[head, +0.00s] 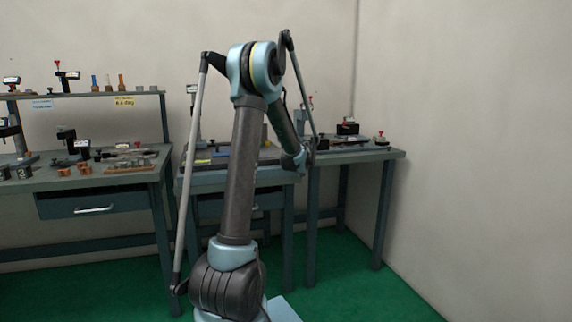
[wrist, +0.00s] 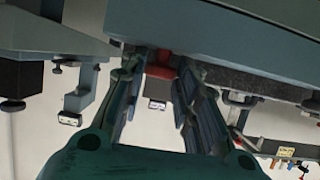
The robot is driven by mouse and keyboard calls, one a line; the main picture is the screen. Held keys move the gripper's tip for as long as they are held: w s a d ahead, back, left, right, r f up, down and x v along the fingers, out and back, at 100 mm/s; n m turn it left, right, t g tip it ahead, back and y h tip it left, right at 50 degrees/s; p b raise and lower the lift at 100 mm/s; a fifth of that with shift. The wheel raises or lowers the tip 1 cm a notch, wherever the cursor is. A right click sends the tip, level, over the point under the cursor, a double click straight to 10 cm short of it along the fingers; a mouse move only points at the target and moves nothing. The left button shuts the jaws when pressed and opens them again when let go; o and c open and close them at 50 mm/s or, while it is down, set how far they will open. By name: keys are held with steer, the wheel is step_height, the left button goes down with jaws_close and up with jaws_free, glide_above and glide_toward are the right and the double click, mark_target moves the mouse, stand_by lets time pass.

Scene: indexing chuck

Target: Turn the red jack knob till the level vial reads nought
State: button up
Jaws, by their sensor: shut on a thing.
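In the wrist view a red knob (wrist: 160,66) sits below a dark slab, between the fingertips of my gripper (wrist: 158,74). My gripper is shut on it, one finger on each side. The knob's upper part is against the slab's underside. A small block with a white, dark-marked face (wrist: 157,104) shows between the fingers farther off; I cannot tell whether it is the level vial, and no reading is legible. In the head view my arm reaches to the middle bench, and the gripper and knob cannot be made out.
In the head view a left bench (head: 90,178) holds several fixtures and a shelf (head: 80,95). In the wrist view grey-blue overhanging bodies (wrist: 60,38) crowd the left. The green floor (head: 370,300) is clear at right.

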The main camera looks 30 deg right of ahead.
stand_by(0.3)
steer(key=o, duration=0.7)
steer(key=shift+w, duration=0.1)
steer(key=shift+o, duration=0.2)
steer(key=v, duration=1.2)
steer(key=shift+f, duration=0.1)
